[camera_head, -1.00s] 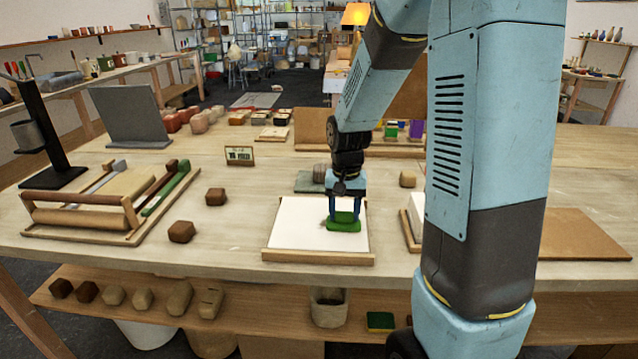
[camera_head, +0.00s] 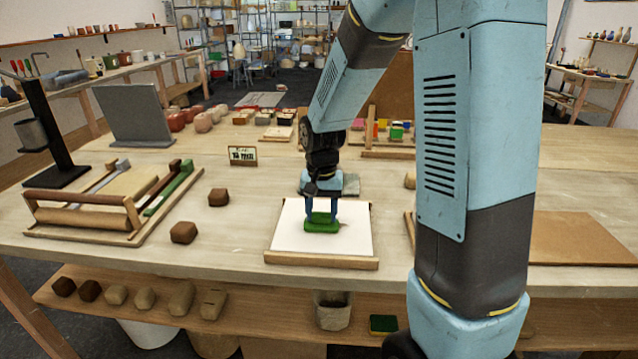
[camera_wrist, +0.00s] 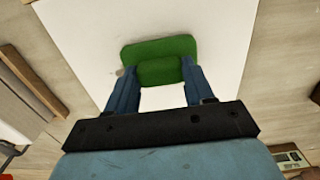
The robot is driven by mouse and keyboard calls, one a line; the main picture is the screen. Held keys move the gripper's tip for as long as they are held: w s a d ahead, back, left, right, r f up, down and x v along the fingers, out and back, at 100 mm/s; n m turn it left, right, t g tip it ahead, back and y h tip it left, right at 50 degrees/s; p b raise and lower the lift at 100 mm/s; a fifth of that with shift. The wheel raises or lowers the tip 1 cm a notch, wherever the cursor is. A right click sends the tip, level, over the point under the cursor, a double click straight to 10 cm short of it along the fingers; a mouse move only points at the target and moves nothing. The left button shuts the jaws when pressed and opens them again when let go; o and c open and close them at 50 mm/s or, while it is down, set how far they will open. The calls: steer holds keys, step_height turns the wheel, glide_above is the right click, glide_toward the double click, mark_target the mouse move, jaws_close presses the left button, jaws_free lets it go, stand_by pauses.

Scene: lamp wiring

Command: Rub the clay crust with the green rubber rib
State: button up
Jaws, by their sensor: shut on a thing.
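My gripper (camera_head: 321,213) is shut on the green rubber rib (camera_head: 322,226), gripping its raised grip from both sides. The rib is held flat at the white board (camera_head: 290,235); I cannot tell how firmly it touches. In the wrist view the rib (camera_wrist: 160,50) lies between the blue fingers (camera_wrist: 158,76) over the white surface (camera_wrist: 215,40). A small tan trace, likely the clay crust (camera_head: 344,224), shows just right of the rib in the head view. In the wrist view a small tan speck (camera_wrist: 120,72) shows at the rib's left edge. Any crust under the rib is hidden.
The board has a wooden front rail (camera_head: 320,261). Two brown clay lumps (camera_head: 183,232) and a wooden tool frame (camera_head: 85,218) stand to the left. A small sign (camera_head: 243,155) and a grey slab (camera_head: 350,185) are behind.

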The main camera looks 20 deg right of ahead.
mark_target(322, 214)
step_height(322, 214, up, 3)
steer(key=shift+s+f, duration=0.15)
steer(key=shift+d+r, duration=0.1)
steer(key=shift+r, duration=2.55)
steer(key=shift+f, duration=0.25)
